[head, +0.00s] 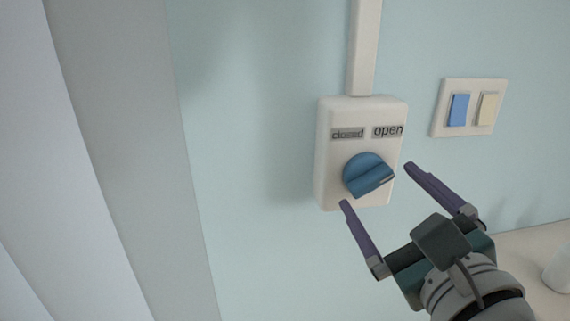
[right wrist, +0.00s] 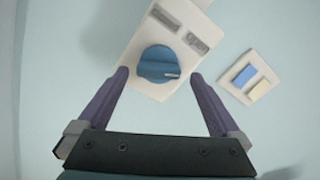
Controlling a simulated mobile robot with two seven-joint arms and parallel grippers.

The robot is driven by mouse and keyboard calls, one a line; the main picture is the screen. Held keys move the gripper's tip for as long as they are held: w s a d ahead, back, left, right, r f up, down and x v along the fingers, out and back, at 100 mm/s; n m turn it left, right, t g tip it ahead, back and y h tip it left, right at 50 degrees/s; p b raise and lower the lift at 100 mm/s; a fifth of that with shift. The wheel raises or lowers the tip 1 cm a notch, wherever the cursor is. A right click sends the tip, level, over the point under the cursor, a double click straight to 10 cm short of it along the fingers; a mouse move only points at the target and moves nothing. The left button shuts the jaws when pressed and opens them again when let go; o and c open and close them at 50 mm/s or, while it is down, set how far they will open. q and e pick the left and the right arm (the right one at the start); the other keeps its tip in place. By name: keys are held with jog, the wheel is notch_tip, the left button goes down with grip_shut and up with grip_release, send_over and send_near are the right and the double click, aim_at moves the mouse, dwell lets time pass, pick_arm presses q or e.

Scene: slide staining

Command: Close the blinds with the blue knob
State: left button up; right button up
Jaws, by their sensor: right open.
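The blue knob (head: 367,174) sits on a white wall box (head: 326,150) under two labels, "closed" (head: 347,133) on the left and "open" (head: 387,131) on the right. In the head view its white pointer line lies at the right side of the knob. My right gripper (head: 376,185) is open, with its two purple fingers at the left and right of the knob. In the right wrist view the knob (right wrist: 158,65) lies between and just beyond the fingertips (right wrist: 158,75), not clasped. My left gripper is not in view.
A switch plate (head: 439,122) with a blue and a cream rocker is on the wall to the right. A white conduit (head: 363,45) runs up from the box. Pale vertical panels (head: 120,150) stand at the left. A counter (head: 525,250) is at the lower right.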

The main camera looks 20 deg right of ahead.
jog(key=shift+x, duration=0.85)
jog(key=shift+a, duration=0.1)
jog(key=shift+c, duration=0.4)
jog(key=c, duration=1.2)
